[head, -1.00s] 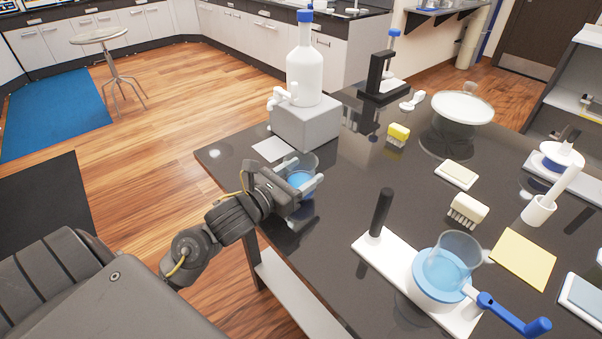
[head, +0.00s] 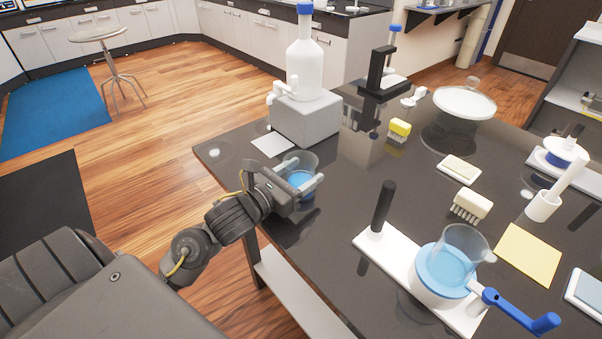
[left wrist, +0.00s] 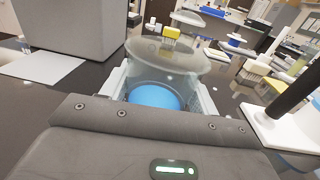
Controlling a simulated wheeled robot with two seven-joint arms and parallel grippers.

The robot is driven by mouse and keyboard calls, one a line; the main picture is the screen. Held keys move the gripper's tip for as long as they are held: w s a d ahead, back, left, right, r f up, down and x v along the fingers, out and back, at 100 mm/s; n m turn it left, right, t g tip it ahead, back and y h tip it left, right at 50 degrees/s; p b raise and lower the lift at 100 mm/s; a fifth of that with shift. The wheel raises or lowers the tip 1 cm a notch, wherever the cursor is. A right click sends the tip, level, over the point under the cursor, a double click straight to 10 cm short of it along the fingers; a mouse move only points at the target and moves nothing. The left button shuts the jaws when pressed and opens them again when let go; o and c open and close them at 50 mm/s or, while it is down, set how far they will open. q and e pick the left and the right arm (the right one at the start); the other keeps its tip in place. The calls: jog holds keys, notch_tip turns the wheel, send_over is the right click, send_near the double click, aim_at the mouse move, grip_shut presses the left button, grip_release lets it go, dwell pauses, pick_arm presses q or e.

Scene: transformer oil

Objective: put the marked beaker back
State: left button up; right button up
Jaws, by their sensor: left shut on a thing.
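My left gripper (head: 308,187) is shut on a clear beaker (head: 300,164) with blue liquid, at the left side of the black table near a grey block. In the left wrist view the beaker (left wrist: 165,60) stands upright between the two fingers, its blue liquid low inside. I cannot tell whether its base touches the table, and I see no clear mark on it. A second beaker (head: 461,245) with blue liquid sits on a white stand (head: 395,262) with a blue ring and blue crank handle. My right gripper is not in view.
A white bottle with a tap (head: 304,60) stands on the grey block (head: 306,120) behind the held beaker. A white card (head: 271,145) lies beside it. Brushes (head: 470,207), a yellow sheet (head: 528,254) and a round white-topped vessel (head: 464,103) stand rightward.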

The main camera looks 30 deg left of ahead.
pick_arm(q)
jog(key=shift+f, duration=0.1)
jog(key=o, duration=1.4)
jog(key=shift+a, duration=0.1)
jog(key=shift+o, duration=0.2)
jog(key=shift+f, duration=0.1)
jog(key=shift+r, duration=0.3)
notch_tip(320, 180, up, 9)
jog(key=p, duration=0.9)
jog(key=s+a+f, duration=0.3)
jog(key=s+a, duration=0.6)
jog(key=a, duration=0.2)
jog(key=s+a+f+b, duration=0.1)
jog(key=s+a+f, duration=0.3)
jog(key=s+a, duration=0.6)
jog(key=shift+a+f, duration=0.3)
jog(key=shift+a, duration=1)
